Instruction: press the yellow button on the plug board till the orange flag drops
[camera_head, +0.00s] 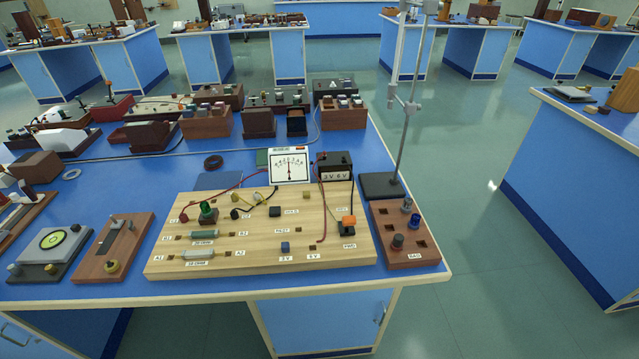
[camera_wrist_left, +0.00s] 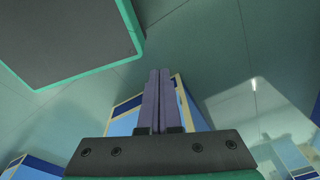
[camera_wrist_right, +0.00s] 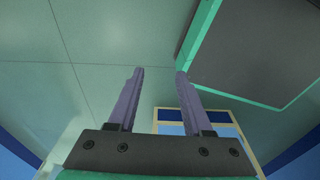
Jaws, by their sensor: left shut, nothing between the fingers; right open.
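The wooden plug board (camera_head: 215,265) lies flat near the front edge of the blue bench in the head view. The orange flag (camera_head: 349,221) stands raised above a small black block (camera_head: 346,231) at the board's right side. A small yellowish round piece (camera_head: 258,197) shows near the board's back, among cables; I cannot tell whether it is the yellow button. My left gripper (camera_wrist_left: 159,72) is shut and empty in its wrist view. My right gripper (camera_wrist_right: 160,72) is open and empty in its wrist view. Neither gripper shows in the head view, and neither is near the board.
A white-faced meter (camera_head: 290,165) and a black battery box (camera_head: 335,167) stand at the board's back. A brown block with knobs (camera_head: 405,247) lies right of the board, before a metal stand (camera_head: 403,140). Brown and grey devices (camera_head: 115,245) lie to its left. Floor right of the bench is clear.

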